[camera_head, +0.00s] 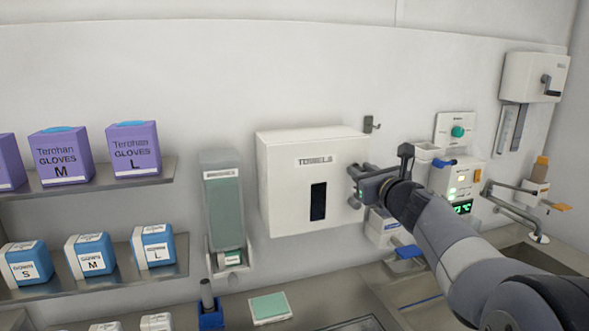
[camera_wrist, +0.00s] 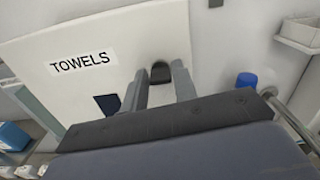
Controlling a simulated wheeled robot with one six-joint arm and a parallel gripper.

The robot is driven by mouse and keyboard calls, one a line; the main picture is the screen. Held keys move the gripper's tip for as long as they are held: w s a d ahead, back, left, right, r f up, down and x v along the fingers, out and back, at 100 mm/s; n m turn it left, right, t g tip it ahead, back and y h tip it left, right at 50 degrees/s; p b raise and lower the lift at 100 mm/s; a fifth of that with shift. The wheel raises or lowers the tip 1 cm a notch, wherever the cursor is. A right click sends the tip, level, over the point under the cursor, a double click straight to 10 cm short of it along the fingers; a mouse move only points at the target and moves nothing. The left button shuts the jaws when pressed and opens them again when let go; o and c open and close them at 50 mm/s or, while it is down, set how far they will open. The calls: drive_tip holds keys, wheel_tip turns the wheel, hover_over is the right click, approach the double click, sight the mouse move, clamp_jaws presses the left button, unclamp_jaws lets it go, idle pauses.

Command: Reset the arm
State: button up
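My gripper (camera_head: 357,184) is at the right edge of the white towel dispenser (camera_head: 285,190), on the right in the head view. In the wrist view, my gripper's two fingers (camera_wrist: 160,80) stand apart with a gap between them. A dark rounded knob (camera_wrist: 161,72) shows in the gap near the fingertips, against the dispenser front (camera_wrist: 125,50). I cannot tell whether the fingers touch the knob. The fingers hold no loose object.
Shelves with purple glove boxes (camera_head: 62,160) and blue gown boxes (camera_head: 92,256) are at left. A green-fronted dispenser (camera_head: 223,205) hangs beside the towel dispenser. A control panel (camera_head: 457,185), faucet (camera_head: 515,212) and sink (camera_head: 520,258) are at right. The upper wall is clear.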

drive_tip(key=shift+r+m+p, duration=0.2)
drive_tip(key=shift+m+p, duration=0.4)
drive_tip(key=shift+m, duration=0.1)
drive_tip(key=shift+s+d+f+b, duration=0.15)
drive_tip(key=shift+s+f+b, duration=0.1)
drive_tip(key=shift+s+b, duration=0.1)
drive_tip(key=shift+s+d, duration=0.15)
drive_tip(key=shift+s, duration=0.35)
drive_tip(key=shift+r, duration=0.1)
